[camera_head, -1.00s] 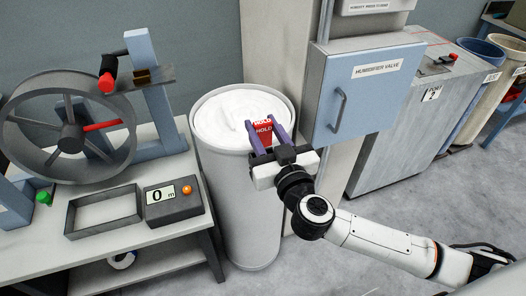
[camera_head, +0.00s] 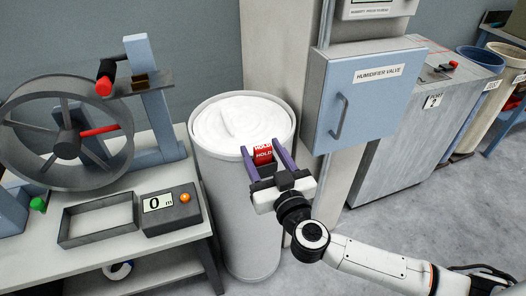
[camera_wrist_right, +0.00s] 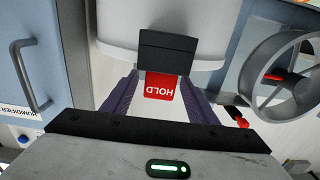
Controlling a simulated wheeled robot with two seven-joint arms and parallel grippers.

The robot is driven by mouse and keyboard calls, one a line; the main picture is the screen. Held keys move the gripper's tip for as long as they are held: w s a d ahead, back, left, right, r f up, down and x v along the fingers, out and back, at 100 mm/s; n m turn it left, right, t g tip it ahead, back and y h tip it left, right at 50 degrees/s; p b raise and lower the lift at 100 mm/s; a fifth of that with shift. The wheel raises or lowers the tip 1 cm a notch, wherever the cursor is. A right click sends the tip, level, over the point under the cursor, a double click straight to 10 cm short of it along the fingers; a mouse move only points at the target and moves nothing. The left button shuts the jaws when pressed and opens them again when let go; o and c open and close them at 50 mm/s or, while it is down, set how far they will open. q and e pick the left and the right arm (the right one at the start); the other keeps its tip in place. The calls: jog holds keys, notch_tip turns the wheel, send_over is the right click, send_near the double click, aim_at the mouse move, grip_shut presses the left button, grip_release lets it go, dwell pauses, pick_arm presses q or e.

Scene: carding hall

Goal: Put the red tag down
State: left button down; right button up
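The red tag (camera_head: 263,154), lettered HOLD, is at the front rim of the tall white can (camera_head: 236,215). Whether it rests on the rim is hard to tell. My right gripper (camera_head: 260,147) reaches in from the lower right, with its purple fingers on either side of the tag. In the right wrist view the tag (camera_wrist_right: 160,87) lies between the fingers (camera_wrist_right: 160,79), with a narrow gap showing on each side, so the gripper looks open. A dark block (camera_wrist_right: 165,52) adjoins the tag there. My left gripper is not in view.
The can is full of white fibre (camera_head: 240,120). A blue humidifier valve cabinet (camera_head: 365,105) stands close on the right. On the left, a table holds a hand wheel (camera_head: 66,145), an empty grey tray (camera_head: 100,238) and a counter box (camera_head: 170,208). Floor is clear at right.

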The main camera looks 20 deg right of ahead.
jog(key=shift+r, duration=0.1)
jog(key=shift+s, duration=0.15)
jog(key=s, duration=1.1)
jog(key=s+a+f+n+g+y, duration=0.1)
jog(key=s+a+f+n+y, duration=0.3)
jog(key=a+y, duration=0.35)
jog(key=s+d+f+m+g+h, duration=0.1)
jog(key=s+d+f+g, duration=0.3)
jog(key=f, duration=0.7)
jog(key=s+d+f+m+g+h, duration=0.1)
jog(key=s+d+f+g+h, duration=0.3)
jog(key=s+f, duration=0.3)
notch_tip(320, 180, down, 4)
jog(key=shift+d+f+g+h, duration=0.2)
jog(key=shift+g+h, duration=0.1)
jog(key=shift+h, duration=0.05)
jog(key=shift+s, duration=0.1)
